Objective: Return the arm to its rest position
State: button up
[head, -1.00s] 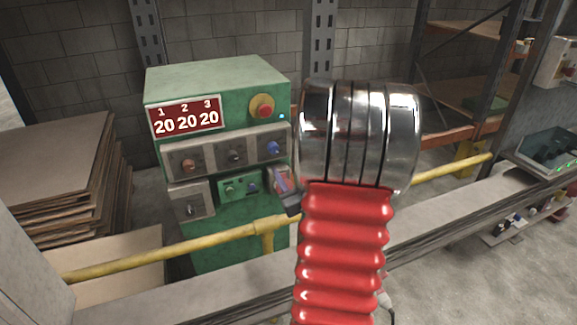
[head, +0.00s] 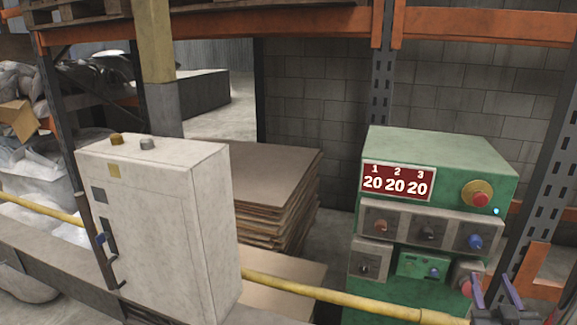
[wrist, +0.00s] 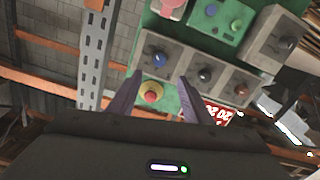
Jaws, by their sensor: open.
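My gripper (head: 496,292) shows at the lower right edge of the head view, its two purple fingers apart and pointing up. In the wrist view the gripper (wrist: 155,95) is open with nothing between the fingers. Behind it stands the green control box (head: 430,150) with a red display reading 20 under 1, 2 and 3. The box also shows upside down in the wrist view (wrist: 222,48). Its red button (wrist: 151,92) shows between the fingers there, farther back; I cannot tell the distance. Most of my arm is out of the head view.
A yellow rail (head: 340,298) runs in front of the green box. A white cabinet (head: 165,220) stands at the left. Stacked brown boards (head: 270,180) lie between them. Orange and grey shelving (head: 270,24) rises behind.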

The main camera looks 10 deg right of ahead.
jog(key=s+a+f+m+g+y, duration=0.1)
jog(key=s+f+m+g, duration=0.1)
jog(key=s+f+g, duration=0.3)
jog(key=s+a+f+m+g+y, duration=0.1)
jog(key=s+f+g, duration=0.2)
jog(key=f+g, duration=0.35)
jog(key=a+r+n+y, duration=0.2)
jog(key=a+r, duration=0.3)
jog(key=a, duration=0.8)
jog(key=s+a+r+n+t+y, duration=0.1)
jog(key=a+r, duration=0.5)
jog(key=a, duration=0.7)
jog(key=a+r+n+y, duration=0.3)
jog(key=a+r, duration=0.2)
jog(key=a, duration=0.7)
jog(key=shift+s+a+r+y, duration=0.3)
jog(key=shift+s+a+y, duration=0.1)
jog(key=shift+c, duration=0.6)
